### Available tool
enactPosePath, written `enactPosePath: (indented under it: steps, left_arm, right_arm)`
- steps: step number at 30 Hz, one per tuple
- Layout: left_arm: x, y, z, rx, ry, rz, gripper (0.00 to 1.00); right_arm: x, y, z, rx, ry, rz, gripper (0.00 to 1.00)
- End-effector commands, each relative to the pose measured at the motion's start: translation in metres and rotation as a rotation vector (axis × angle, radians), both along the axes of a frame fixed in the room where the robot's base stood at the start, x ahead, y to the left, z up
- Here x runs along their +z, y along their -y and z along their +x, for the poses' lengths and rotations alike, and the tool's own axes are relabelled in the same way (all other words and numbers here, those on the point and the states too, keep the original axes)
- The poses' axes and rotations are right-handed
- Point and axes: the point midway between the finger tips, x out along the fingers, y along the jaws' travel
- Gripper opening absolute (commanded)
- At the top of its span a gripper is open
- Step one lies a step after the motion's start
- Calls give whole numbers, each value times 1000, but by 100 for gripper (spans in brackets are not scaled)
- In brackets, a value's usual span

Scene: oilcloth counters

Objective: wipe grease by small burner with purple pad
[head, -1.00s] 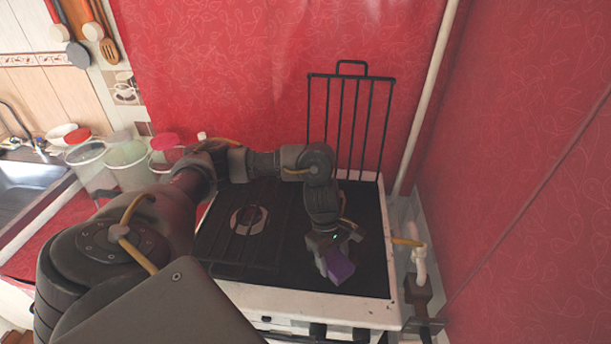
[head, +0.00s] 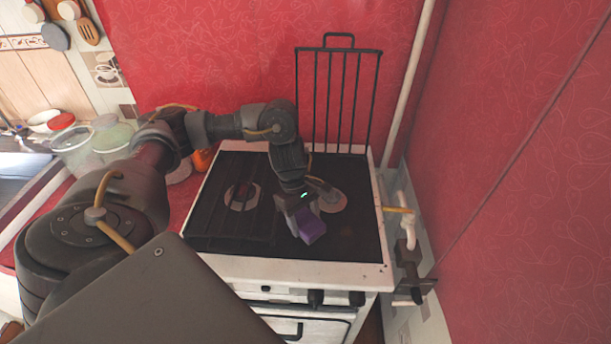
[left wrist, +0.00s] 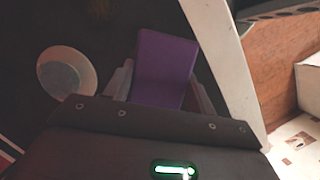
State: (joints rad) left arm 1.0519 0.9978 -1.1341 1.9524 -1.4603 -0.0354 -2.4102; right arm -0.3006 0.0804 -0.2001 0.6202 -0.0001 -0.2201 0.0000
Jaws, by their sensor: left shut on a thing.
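My left gripper (head: 303,212) is shut on the purple pad (head: 311,229), just above or on the dark stove top near its front; contact cannot be told. In the left wrist view the pad (left wrist: 166,67) sticks out between the fingers. The small burner (head: 330,196), a pale round disc, is behind and to the right of the gripper in the head view; it also shows in the left wrist view (left wrist: 67,75). A faint brownish patch (left wrist: 100,9), possibly the grease, is at the top of the wrist view. My right gripper is not in view.
A black grate (head: 337,100) stands upright at the back right of the stove. Another grate lies over the larger burner (head: 241,196) on the left. A pipe with a valve (head: 408,225) runs along the right side. Jars (head: 78,150) stand at the left.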

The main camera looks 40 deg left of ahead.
Motion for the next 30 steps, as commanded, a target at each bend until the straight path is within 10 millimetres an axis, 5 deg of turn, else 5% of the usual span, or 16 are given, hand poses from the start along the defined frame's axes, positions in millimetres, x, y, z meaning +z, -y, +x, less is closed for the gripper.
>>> enactPosePath:
  steps: [13, 30]
  left_arm:
    - [44, -5, -4, 11, 1, 0, 31]
    - [46, -5, -4, 13, 0, 0, 31]
  right_arm:
    - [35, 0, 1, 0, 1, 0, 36]
    - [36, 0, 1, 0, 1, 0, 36]
